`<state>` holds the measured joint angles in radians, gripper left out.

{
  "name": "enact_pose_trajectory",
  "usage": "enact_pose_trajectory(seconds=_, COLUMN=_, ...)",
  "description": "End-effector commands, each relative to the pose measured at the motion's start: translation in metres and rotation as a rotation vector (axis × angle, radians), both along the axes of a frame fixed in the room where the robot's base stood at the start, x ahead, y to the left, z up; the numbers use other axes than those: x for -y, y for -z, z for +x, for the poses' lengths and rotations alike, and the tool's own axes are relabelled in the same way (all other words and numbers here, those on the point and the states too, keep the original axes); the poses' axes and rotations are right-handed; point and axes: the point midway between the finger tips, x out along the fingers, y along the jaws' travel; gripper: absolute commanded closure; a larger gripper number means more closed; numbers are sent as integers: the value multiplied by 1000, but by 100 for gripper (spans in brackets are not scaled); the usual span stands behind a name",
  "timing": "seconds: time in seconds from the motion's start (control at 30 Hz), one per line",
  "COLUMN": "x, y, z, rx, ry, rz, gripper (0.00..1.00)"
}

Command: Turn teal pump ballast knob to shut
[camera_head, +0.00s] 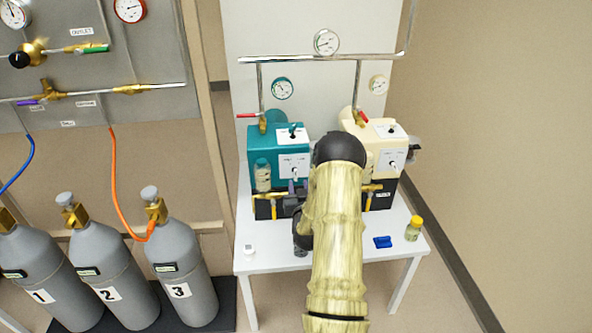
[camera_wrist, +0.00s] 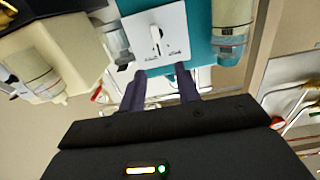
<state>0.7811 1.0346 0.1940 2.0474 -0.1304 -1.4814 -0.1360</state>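The teal pump (camera_head: 258,150) stands at the left of the white table. It has a white plate with a small teal knob (camera_head: 292,130) on top and another white plate (camera_head: 287,168) on its front. In the wrist view a white plate (camera_wrist: 172,22) on the teal pump carries a pale lever-shaped knob (camera_wrist: 155,36) with small marks below it; I cannot read them. My gripper (camera_wrist: 162,72) is open and empty, its two dark fingers apart just short of this plate. In the head view my gripper (camera_head: 297,187) is low before the pump's front, partly hidden by my arm.
A cream pump (camera_head: 382,135) stands close on the right, partly behind my arm. A blue item (camera_head: 382,242) and a yellow-capped jar (camera_head: 414,229) are on the table's right. A clear bottle (camera_head: 263,177) hangs at the teal pump's left front. Brass fittings run below.

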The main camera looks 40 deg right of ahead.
Motion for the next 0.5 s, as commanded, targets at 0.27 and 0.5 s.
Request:
enact_pose_trajectory(seconds=0.27, x=22, y=0, z=36, rx=1, ry=1, rz=0, gripper=67)
enact_pose_trajectory(seconds=0.5, x=39, y=0, z=63, rx=1, ry=1, rz=0, gripper=67)
